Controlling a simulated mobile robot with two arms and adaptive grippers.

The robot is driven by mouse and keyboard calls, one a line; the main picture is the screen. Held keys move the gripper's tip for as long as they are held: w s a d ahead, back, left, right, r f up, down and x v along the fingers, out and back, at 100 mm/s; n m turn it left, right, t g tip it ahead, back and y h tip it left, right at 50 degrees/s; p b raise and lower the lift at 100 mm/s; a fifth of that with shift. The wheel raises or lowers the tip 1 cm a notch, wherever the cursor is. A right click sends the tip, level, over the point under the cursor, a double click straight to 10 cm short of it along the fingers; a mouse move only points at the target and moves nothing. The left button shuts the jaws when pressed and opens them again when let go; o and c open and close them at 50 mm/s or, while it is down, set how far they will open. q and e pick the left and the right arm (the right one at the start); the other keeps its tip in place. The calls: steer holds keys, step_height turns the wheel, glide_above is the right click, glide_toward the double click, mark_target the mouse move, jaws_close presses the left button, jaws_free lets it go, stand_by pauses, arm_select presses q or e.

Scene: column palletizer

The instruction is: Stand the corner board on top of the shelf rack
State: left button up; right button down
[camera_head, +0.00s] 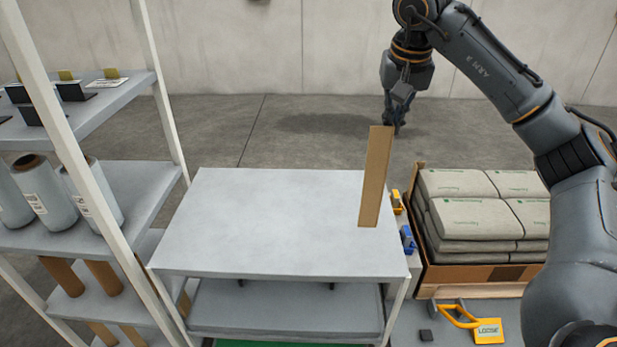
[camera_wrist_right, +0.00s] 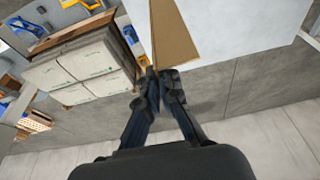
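The corner board (camera_head: 374,185) is a long tan strip. In the head view it is close to upright, with its lower end in front of the right part of the grey rack top (camera_head: 270,215). I cannot tell whether that end touches the top. My right gripper (camera_head: 393,127) is at the board's upper end. In the right wrist view the fingertips (camera_wrist_right: 160,75) close on the near end of the board (camera_wrist_right: 172,38), which reaches away from them. The rack top also shows in that view (camera_wrist_right: 240,25). My left gripper is not in view.
A tall white-framed rack (camera_head: 125,190) with film rolls, tan tubes and small dark items stands at left. A carton of grey bags (camera_head: 480,215) is at right, with yellow and blue tools (camera_head: 407,238) beside it. The grey rack top is otherwise bare.

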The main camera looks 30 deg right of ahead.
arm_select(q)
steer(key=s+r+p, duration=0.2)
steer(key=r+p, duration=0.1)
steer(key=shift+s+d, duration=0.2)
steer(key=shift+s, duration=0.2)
arm_select(e)
steer(key=w+a+f, duration=0.5)
steer(key=w+f, duration=0.5)
steer(key=f, duration=0.2)
steer(key=shift+a, duration=0.25)
steer(key=shift+f, duration=0.1)
steer(key=c, duration=1.5)
jaws_free()
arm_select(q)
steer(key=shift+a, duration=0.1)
